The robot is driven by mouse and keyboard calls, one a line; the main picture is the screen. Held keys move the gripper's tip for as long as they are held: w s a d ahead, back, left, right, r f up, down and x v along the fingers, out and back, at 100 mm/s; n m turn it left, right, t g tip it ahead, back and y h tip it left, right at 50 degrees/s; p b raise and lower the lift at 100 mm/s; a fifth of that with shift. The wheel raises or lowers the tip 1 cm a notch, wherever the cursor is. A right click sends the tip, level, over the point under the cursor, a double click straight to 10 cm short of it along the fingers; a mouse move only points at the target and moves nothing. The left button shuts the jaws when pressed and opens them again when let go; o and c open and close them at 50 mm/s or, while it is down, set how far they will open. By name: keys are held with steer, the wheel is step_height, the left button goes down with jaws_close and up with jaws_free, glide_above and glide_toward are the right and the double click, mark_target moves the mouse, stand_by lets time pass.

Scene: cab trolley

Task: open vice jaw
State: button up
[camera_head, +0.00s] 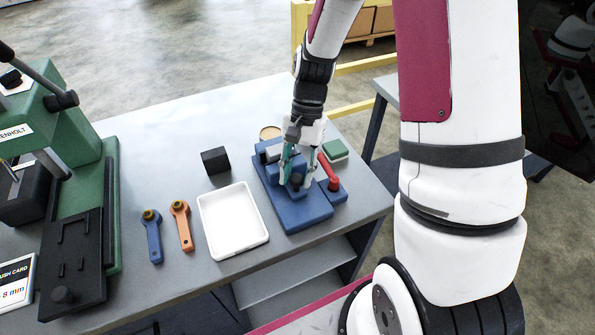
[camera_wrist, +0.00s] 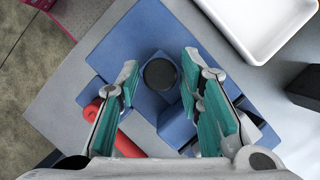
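The blue vice (camera_head: 305,213) stands near the right end of the grey table, and its blue body (camera_wrist: 150,103) fills the middle of the wrist view. A dark round knob (camera_wrist: 160,73) shows on it. A red handle (camera_head: 333,183) lies along its right side in the head view; it also shows at lower left in the wrist view (camera_wrist: 108,112). My gripper (camera_head: 297,173) points down over the vice. Its teal-padded fingers are spread on either side of the knob, with gaps visible. In the head view the arm and fingers partly hide the vice jaws.
A white tray (camera_head: 233,252) stands beside the vice, with a black block (camera_head: 215,160) behind it. Orange (camera_head: 181,225) and blue (camera_head: 152,236) wrenchlike tools lie farther left, near a green press (camera_head: 112,215). A green-topped block (camera_head: 334,150) sits behind the red handle. The back left tabletop is clear.

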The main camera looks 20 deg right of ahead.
steer(key=shift+c, duration=0.6)
jaws_close()
steer(key=shift+s+p, duration=1.4)
steer(key=shift+s, duration=1.25)
steer(key=shift+o, duration=0.6)
jaws_free()
